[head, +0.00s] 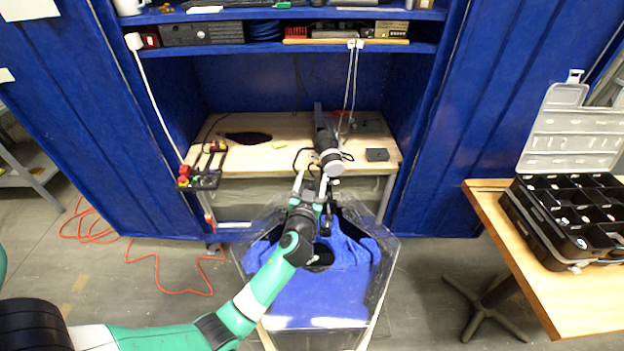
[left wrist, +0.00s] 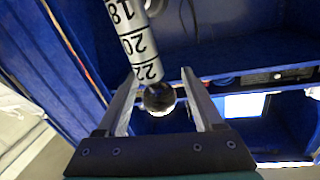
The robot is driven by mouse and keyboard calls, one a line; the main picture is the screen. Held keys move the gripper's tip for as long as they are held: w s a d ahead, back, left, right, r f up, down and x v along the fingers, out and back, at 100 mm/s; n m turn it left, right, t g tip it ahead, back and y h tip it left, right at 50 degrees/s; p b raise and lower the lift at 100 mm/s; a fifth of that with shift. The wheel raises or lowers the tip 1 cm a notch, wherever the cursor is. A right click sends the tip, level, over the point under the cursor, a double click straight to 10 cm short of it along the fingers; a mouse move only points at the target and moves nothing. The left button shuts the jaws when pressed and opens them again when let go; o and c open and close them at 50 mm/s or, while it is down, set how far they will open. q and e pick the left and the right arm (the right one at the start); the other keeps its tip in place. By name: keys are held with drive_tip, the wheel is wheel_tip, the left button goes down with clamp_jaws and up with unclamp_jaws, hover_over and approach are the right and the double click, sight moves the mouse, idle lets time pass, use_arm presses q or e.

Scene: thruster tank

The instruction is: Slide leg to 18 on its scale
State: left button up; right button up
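The leg (left wrist: 131,38) is a pale tube with a black scale. It shows in the left wrist view, slanting from the top edge down to a dark round end (left wrist: 159,97). The numbers 18, 20 and 22 show on it, 22 nearest the round end. My left gripper (left wrist: 161,74) is open, with one finger on either side of the leg's lower end. A gap shows on the right; I cannot tell if the left finger touches. In the head view my left gripper (head: 311,180) is just below a dark device with a grey round face (head: 331,160), above the tank (head: 318,295).
A wooden bench (head: 255,158) in a blue cabinet stands behind, with a small grey box (head: 377,154) and a black stand (head: 205,178). A side table (head: 545,290) with a black compartment case (head: 575,215) stands at the right. Orange cable (head: 170,291) lies on the floor.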

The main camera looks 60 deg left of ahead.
use_arm(q)
drive_tip(key=v, duration=1.1)
drive_tip(key=shift+s+d, duration=0.2)
drive_tip(key=shift+d, duration=0.05)
drive_tip(key=shift+r, duration=0.1)
